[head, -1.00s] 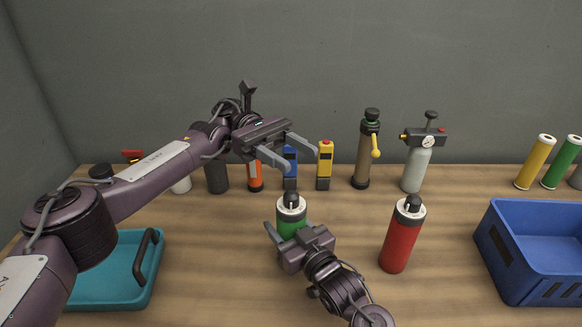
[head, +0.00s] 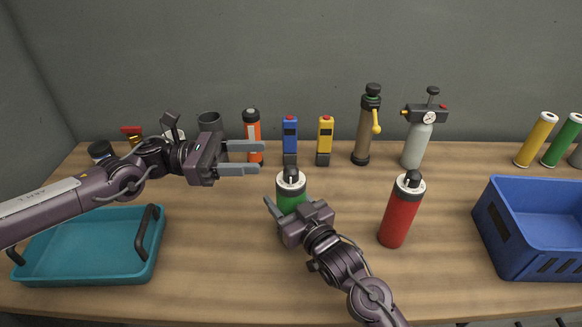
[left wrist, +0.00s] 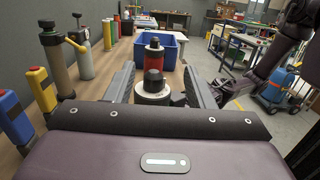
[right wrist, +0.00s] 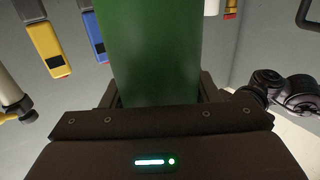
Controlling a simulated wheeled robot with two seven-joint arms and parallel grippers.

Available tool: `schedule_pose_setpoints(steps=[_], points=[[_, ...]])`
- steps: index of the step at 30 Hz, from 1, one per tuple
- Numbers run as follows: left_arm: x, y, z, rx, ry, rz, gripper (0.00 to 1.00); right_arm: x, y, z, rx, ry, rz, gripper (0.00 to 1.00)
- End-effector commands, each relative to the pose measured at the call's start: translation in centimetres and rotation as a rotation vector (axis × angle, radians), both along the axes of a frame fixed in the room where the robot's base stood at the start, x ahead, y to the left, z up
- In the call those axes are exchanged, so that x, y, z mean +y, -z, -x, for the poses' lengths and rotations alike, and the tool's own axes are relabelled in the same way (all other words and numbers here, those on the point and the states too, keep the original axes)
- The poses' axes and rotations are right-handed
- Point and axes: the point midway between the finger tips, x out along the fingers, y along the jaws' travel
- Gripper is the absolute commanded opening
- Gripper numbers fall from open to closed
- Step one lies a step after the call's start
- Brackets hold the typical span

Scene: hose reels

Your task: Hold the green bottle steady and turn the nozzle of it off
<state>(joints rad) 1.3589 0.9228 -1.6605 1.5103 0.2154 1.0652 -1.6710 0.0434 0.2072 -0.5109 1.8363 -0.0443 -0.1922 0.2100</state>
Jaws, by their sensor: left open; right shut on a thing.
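The green bottle (head: 291,191) stands upright near the middle of the table, with a white collar and a black nozzle (head: 290,174) on top. My right gripper (head: 288,212) is shut on its body from the front. The green body (right wrist: 147,50) fills the middle of the right wrist view between the fingers. My left gripper (head: 240,158) is open and empty, up and to the left of the nozzle, its fingers pointing right. In the left wrist view the black nozzle (left wrist: 153,82) and white collar show ahead, between the open fingers and apart from them.
A red bottle (head: 400,210) stands to the right, with a blue crate (head: 500,235) beyond it. A teal tray (head: 90,270) is at the left. An orange bottle (head: 252,130), blue device (head: 290,140) and yellow device (head: 325,140) stand behind.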

Motion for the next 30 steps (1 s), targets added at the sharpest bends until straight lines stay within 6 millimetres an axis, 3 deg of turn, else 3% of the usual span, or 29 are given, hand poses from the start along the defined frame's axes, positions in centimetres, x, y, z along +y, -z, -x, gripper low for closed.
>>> schedule_pose_setpoints(steps=[6, 13, 17, 30], points=[[2.8, 2.3, 1.9, 0.007, -0.219, -0.048, 0.49, 0.0, 0.0, 0.0, 0.0, 0.0, 0.0, 0.24], [3.1, 3.1, 2.5, 0.007, -0.296, -0.072, 0.49, 0.0, 0.0, 0.0, -0.001, 0.0, -0.001, 0.24], [1.5, 3.1, 2.2, 0.006, -0.295, -0.073, 0.49, 0.0, -0.1, 0.0, -0.001, 0.0, -0.001, 0.24], [-6.5, 3.1, 0.3, 0.006, -0.295, -0.072, 0.49, 0.0, -0.1, 0.0, -0.001, 0.0, -0.001, 0.24]])
